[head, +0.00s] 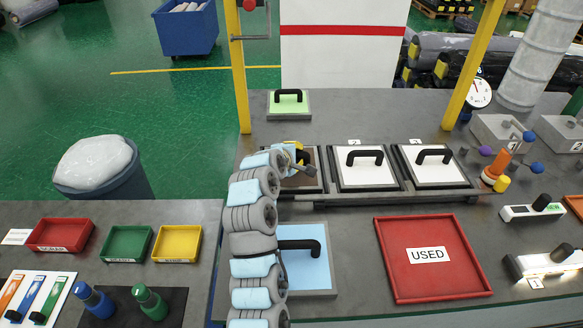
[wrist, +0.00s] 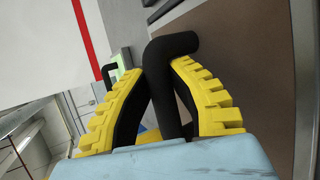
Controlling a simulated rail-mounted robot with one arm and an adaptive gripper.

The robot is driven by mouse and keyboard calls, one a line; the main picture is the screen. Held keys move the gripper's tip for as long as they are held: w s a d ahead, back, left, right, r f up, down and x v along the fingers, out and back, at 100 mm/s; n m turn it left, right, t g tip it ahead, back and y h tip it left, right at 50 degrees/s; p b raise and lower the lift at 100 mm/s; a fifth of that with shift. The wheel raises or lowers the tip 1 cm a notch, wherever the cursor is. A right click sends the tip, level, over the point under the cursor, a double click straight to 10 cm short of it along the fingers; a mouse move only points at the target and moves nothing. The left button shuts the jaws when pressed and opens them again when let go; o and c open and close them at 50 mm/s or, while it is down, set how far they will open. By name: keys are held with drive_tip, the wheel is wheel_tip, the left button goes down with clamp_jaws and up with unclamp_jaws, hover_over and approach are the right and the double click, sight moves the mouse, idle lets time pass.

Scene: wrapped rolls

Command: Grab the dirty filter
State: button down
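The dirty filter is a brown panel (head: 300,183) with a black handle, in the left bay of the row of three on the bench. My arm and gripper cover much of it in the head view. In the wrist view its brown face (wrist: 255,45) fills the upper right, and its black handle (wrist: 170,85) stands up from it. My gripper (head: 304,160) is at this handle. Its yellow fingers (wrist: 160,72) lie on both sides of the handle, their tips closed against it. The filter appears to rest in its bay.
White filters (head: 366,173) (head: 430,168) with black handles fill the other two bays. A red USED tray (head: 455,275) lies empty at the front right. A blue panel (head: 310,272) with a handle sits beside my arm, and a green one (head: 289,106) stands behind.

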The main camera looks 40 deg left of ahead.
idle(0.4)
drive_tip(key=shift+r, duration=0.4)
wheel_tip(320, 180, up, 2)
drive_tip(key=shift+r+b, duration=0.15)
drive_tip(key=shift+b, duration=0.45)
drive_tip(key=d+p+v, duration=0.1)
drive_tip(key=v, duration=0.7)
drive_tip(key=w+d+r+p+v, duration=0.1)
drive_tip(key=p+v, duration=0.1)
drive_tip(key=v, duration=0.6)
drive_tip(key=shift+d+r, duration=0.25)
drive_tip(key=shift+d, duration=0.25)
